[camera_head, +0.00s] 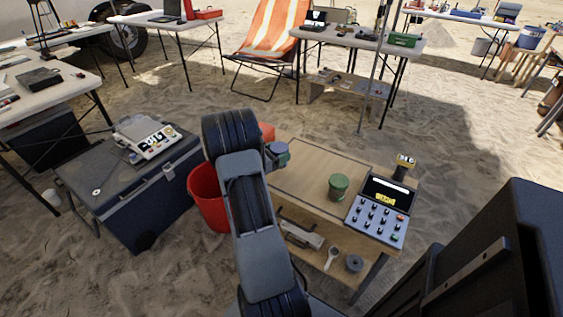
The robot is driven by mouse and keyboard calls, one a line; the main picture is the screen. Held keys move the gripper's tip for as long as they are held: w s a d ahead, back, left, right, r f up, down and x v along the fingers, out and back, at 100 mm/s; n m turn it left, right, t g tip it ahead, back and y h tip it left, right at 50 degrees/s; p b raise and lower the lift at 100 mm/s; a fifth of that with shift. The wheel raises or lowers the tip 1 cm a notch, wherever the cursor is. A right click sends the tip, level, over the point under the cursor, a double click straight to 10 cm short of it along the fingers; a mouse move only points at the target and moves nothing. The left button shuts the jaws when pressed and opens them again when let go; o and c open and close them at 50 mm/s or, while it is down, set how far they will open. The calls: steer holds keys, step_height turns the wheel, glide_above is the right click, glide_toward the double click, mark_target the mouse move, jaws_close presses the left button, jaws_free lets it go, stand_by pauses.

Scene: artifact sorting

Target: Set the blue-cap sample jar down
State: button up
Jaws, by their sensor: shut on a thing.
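My arm reaches up through the middle of the view and hides most of my gripper (269,157). The blue-cap sample jar (279,151) shows just right of my arm's far end, with its dull blue cap up. My gripper is shut on it, though the fingers are largely hidden. The jar is at the left end of the small wooden table (310,158). I cannot tell whether its base touches the tabletop.
A green-lidded jar (339,186) and a keypad device (379,212) stand on the table's right part. The table's middle is clear. A red bucket (205,198) stands left of my arm, beside a dark cooler box (135,215) bearing a scale (146,138).

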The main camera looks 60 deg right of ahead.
steer(key=shift+s+d+f, duration=0.15)
steer(key=shift+d+f, duration=0.05)
steer(key=shift+f, duration=0.15)
steer(key=shift+s+d+f+b, duration=0.15)
steer(key=shift+f+b, duration=0.5)
steer(key=shift+f, duration=1)
